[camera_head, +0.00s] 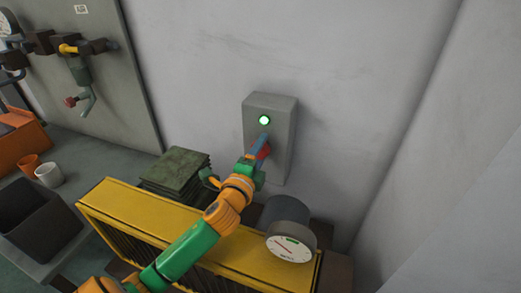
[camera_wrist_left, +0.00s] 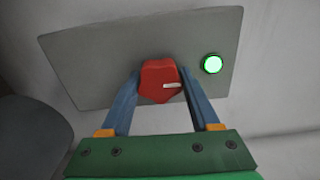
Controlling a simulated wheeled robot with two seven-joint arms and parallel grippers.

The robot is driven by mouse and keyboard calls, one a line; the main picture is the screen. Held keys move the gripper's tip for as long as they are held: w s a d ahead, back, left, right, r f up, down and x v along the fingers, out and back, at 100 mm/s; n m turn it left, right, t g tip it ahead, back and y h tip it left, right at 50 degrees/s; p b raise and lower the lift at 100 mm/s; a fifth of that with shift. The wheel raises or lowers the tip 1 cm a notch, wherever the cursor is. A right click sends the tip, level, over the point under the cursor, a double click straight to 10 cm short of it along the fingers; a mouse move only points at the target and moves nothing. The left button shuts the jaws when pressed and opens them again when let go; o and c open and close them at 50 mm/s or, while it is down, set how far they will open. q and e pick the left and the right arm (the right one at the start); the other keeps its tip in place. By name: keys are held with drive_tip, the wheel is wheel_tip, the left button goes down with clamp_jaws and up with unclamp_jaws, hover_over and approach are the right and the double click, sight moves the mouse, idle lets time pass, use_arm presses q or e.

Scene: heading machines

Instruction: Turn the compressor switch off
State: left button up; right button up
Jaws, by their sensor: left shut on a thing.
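The compressor switch is a red knob with a white mark, in the left wrist view (camera_wrist_left: 158,78), set on a grey wall box (camera_head: 284,150). A round lamp (camera_head: 264,120) on the box glows green. In the head view the red knob (camera_head: 264,152) is partly hidden by my left gripper (camera_head: 264,143). In the left wrist view the blue fingers stand on either side of the knob, and my left gripper is shut on it. The knob's white mark lies roughly along the line towards the lamp. My right gripper is not in view.
A yellow finned unit (camera_head: 125,200) stands below the box, with a round gauge (camera_head: 291,246) at its right end. Green folded cloths (camera_head: 175,172), a dark bin (camera_head: 38,220), two cups (camera_head: 48,174) and a pipe panel (camera_head: 90,60) lie to the left. The wall right of the box is bare.

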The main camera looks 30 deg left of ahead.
use_arm(q)
drive_tip(key=shift+r, duration=0.2)
idle(0.4)
drive_tip(key=o, duration=1.3)
drive_tip(key=shift+o, duration=0.3)
drive_tip(key=shift+w+f, duration=0.15)
drive_tip(key=b+v, duration=0.1)
drive_tip(key=v, duration=0.6)
drive_tip(key=shift+b, duration=0.4)
